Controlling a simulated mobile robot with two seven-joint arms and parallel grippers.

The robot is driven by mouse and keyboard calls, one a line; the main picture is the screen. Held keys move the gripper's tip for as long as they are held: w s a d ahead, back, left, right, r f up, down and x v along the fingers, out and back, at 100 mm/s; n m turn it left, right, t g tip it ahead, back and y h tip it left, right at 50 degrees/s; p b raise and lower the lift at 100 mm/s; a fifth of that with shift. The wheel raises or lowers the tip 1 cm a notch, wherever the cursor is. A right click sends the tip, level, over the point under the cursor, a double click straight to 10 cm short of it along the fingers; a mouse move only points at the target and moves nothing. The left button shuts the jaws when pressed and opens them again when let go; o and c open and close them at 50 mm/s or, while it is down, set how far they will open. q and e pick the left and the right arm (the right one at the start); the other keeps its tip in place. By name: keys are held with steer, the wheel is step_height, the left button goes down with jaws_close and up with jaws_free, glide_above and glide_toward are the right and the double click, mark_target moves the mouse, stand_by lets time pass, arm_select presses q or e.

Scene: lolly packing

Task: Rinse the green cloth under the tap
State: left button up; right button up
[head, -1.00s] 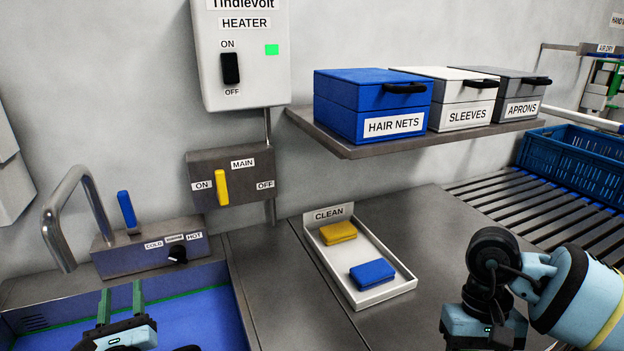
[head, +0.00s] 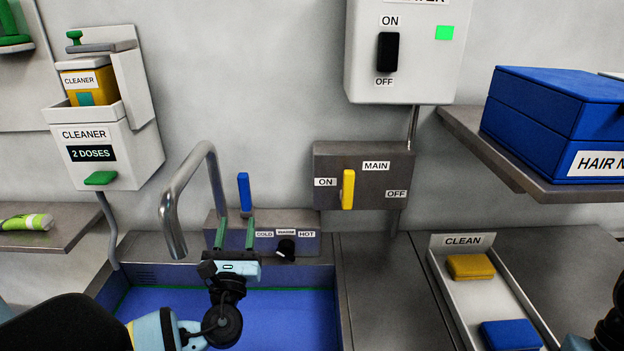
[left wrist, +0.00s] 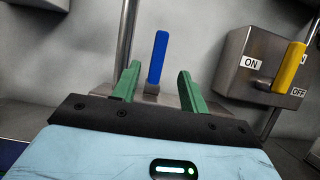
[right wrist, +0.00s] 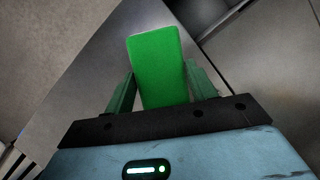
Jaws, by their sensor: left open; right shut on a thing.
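The green cloth (right wrist: 156,65) is between the fingers of my right gripper (right wrist: 153,90), which is shut on it in the right wrist view. In the head view only a dark part of the right arm shows at the lower right edge. The curved metal tap (head: 172,215) stands over the blue sink (head: 285,310). Its blue lever (head: 244,192) is upright on the tap base. My left gripper (head: 234,234) is open and empty, just in front of the tap base. In the left wrist view the blue lever (left wrist: 158,58) shows between the open fingers, and I cannot tell if they touch it.
A black knob (head: 286,248) is on the tap base. A yellow main switch (head: 348,189) and a heater box (head: 415,60) are on the wall. A CLEAN tray (head: 448,290) holds a yellow and a blue cloth. A cleaner dispenser (head: 105,160) hangs at the left.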

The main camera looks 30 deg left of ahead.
mark_target(243, 190)
steer(key=shift+r, duration=0.2)
arm_select(q)
steer(key=p+x, duration=0.1)
steer(key=x, duration=1.1)
steer(key=shift+f, duration=0.1)
arm_select(e)
step_height(243, 190, up, 2)
steer(key=shift+w+r+t, duration=0.1)
steer(key=shift+r+t, duration=0.15)
steer(key=shift+t, duration=0.05)
arm_select(q)
jaws_close()
